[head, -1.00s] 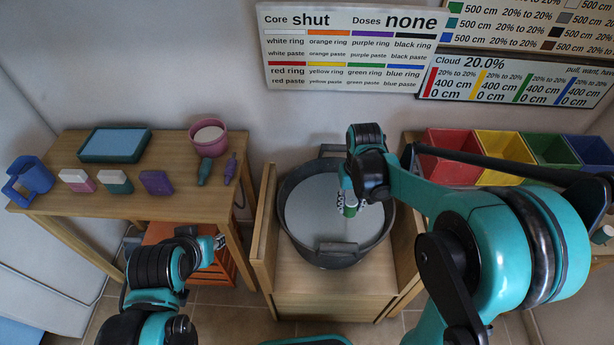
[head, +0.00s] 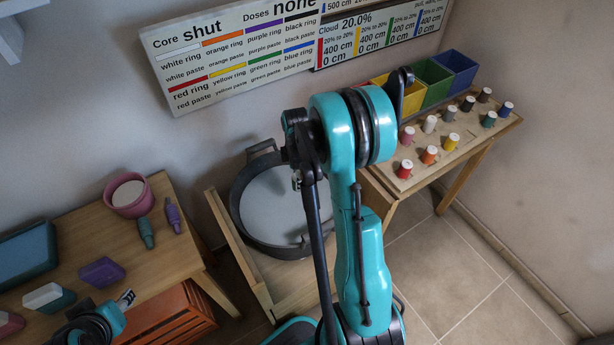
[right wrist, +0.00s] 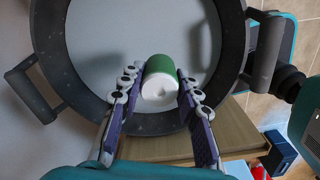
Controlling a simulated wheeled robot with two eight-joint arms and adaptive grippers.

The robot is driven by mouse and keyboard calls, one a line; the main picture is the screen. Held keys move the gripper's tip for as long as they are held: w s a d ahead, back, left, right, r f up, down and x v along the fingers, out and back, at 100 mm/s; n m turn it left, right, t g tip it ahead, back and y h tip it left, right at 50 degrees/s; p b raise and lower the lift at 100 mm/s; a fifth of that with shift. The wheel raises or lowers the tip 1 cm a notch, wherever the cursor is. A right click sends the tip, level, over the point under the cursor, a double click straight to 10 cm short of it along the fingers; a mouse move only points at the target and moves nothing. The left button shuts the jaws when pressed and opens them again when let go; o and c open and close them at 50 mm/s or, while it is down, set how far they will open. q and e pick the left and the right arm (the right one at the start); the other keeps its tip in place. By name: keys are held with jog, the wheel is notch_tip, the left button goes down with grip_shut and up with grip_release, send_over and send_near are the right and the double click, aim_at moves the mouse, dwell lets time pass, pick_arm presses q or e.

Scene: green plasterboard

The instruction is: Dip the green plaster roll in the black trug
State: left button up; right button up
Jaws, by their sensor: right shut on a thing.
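The green plaster roll (right wrist: 161,68), green with a white end, is between the fingers of my right gripper (right wrist: 158,84) in the right wrist view. The gripper is shut on it. Behind the roll is the pale grey fill of the black trug (right wrist: 48,60); I cannot tell whether the roll touches the fill. In the head view the trug (head: 238,203) stands in a wooden stand, and my right arm hides the roll and most of the right gripper (head: 297,182). My left gripper (head: 126,298) is low at the left, and its opening is unclear.
A wooden table (head: 165,262) at left holds a pink pot (head: 129,196), a purple block (head: 101,272) and bottles. At right, a table (head: 428,178) carries several coloured spools and open bins (head: 432,82). A sign board (head: 240,60) hangs behind. Floor at right is clear.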

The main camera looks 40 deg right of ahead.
jog(key=d+f+n+b, duration=0.2)
jog(key=f+b, duration=0.8)
jog(key=f, duration=0.7)
jog(key=shift+s+d+f, duration=0.3)
jog(key=shift+s+d, duration=0.1)
jog(key=shift+d, duration=0.1)
jog(key=shift+r, duration=0.15)
notch_tip(320, 180, up, 16)
jog(key=p, duration=1)
